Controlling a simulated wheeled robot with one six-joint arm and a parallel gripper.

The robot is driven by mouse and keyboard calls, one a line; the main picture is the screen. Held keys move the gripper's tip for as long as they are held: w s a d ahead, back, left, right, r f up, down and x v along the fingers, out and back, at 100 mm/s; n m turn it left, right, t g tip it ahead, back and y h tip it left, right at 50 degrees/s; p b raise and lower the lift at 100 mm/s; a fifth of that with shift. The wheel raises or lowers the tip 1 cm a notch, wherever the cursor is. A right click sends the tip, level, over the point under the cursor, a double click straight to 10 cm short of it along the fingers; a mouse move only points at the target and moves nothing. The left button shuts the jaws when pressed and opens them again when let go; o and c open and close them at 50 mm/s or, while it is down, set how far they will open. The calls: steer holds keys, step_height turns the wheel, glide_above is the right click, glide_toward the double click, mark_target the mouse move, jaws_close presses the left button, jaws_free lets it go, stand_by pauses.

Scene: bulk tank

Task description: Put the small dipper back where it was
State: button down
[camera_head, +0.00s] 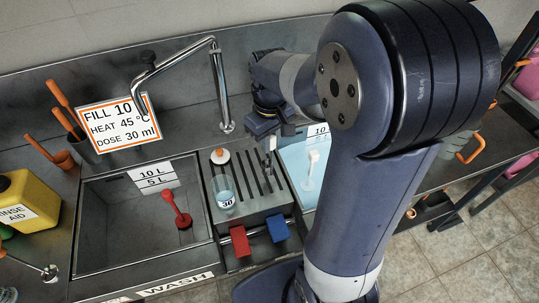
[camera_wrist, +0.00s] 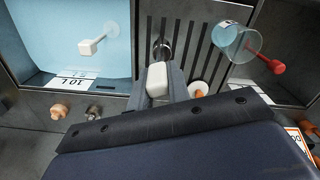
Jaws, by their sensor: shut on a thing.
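My gripper (camera_head: 268,130) is above the slotted grey drainboard (camera_head: 277,201), between the two basins. It is shut on a small dipper with a pale handle end (camera_wrist: 157,78), which sits between the fingers in the wrist view. A slim metal part of the dipper (camera_head: 269,160) hangs below the fingers over the slots. Its round metal end (camera_wrist: 162,48) shows just beyond the fingertips. I cannot tell whether it touches the drainboard. A clear beaker marked 30 (camera_head: 226,200) stands on the drainboard to the left, apart from the gripper.
The left basin (camera_head: 110,215) looks empty but for a red-handled plug (camera_head: 178,210). The right basin (camera_head: 294,153) has blue water and a white-handled piece (camera_head: 311,165). A tall faucet (camera_head: 222,90) and an orange-white knobbed item (camera_head: 220,157) stand near. Red (camera_head: 240,242) and blue (camera_head: 277,228) levers are in front.

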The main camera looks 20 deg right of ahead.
steer(key=shift+f, duration=2.25)
steer(key=shift+f, duration=0.2)
steer(key=c, duration=1.3)
jaws_free()
steer(key=shift+c, duration=0.2)
step_height(320, 180, up, 12)
steer(key=shift+r, duration=0.25)
